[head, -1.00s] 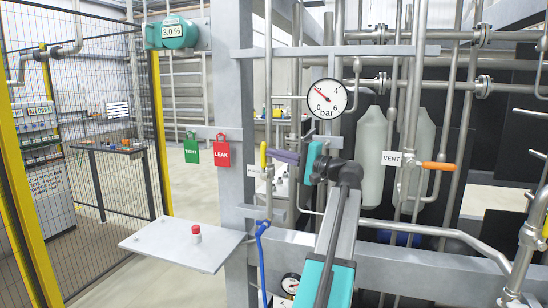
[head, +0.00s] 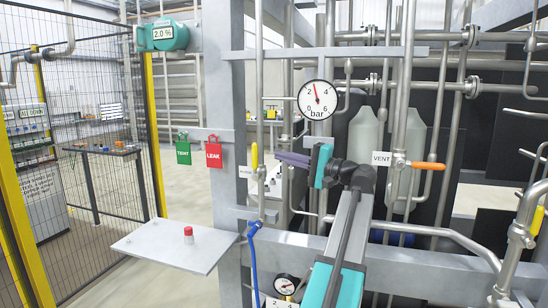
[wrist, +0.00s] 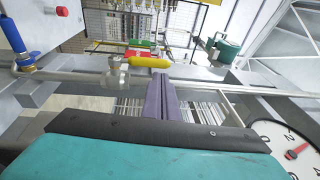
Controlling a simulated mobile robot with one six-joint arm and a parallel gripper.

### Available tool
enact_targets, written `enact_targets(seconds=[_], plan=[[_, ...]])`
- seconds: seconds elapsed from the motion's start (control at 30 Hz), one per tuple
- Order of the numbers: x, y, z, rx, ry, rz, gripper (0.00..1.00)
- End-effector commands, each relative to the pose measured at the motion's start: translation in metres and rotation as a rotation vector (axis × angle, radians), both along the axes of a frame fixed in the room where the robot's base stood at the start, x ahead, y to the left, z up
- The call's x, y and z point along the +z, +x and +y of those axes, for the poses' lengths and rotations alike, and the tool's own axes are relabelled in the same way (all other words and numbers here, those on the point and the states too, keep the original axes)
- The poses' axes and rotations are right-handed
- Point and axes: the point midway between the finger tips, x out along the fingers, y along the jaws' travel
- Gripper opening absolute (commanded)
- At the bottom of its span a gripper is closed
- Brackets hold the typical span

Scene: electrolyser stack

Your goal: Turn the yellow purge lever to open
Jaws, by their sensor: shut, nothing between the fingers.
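The yellow purge lever (head: 254,156) stands upright in the head view, in line with the thin vertical pipe that carries its valve (head: 261,173). In the wrist view the yellow lever (wrist: 148,60) lies across the picture just beyond my fingertips, with the valve body (wrist: 115,76) at its left. My gripper (head: 279,156) has purple fingers, shut and empty, to the right of the lever with a small gap in the head view. The closed fingers (wrist: 158,80) point toward the lever in the wrist view; whether they touch it is hard to tell there.
A pressure gauge (head: 318,100) is above my gripper. An orange VENT lever (head: 428,166) is at right.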

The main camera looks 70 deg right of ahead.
Motion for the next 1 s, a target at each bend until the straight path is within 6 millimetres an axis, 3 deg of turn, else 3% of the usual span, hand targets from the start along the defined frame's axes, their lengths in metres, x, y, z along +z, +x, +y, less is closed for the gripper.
enact_targets(seconds=[0.5,1.0], plan=[[-0.002,-0.066,0.011,0.010,0.000,0.000,0.00],[-0.001,-0.075,0.013,0.012,0.000,0.000,0.00]])
